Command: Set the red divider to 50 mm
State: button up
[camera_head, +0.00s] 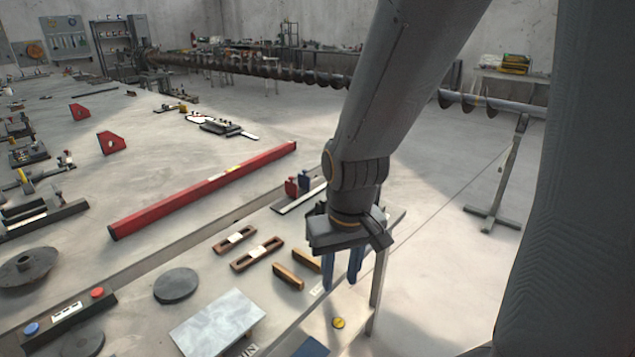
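A small red upright piece (291,187), which may be the red divider, stands beside a blue one (304,181) on a pale narrow strip (290,206) near the table's right edge. Any millimetre marks on the strip are too small to read. My gripper (341,284) points down near the table's front right edge, in front of and to the right of the red piece and apart from it. Its two blue-grey fingers are spread with nothing visible between them. My arm hides what lies just right of the strip.
A long red bar (205,189) lies across the table. Wooden levels (257,254), brown blocks (288,277), a dark disc (176,286) and a grey plate (217,322) lie left of my gripper. A long auger (265,69) on stands crosses behind. Floor right of the table is open.

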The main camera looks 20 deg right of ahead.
aim_at(291, 188)
jog(key=z, duration=2.55)
jog(key=k, duration=0.65)
jog(key=u, duration=2.1)
jog(key=i, duration=0.5)
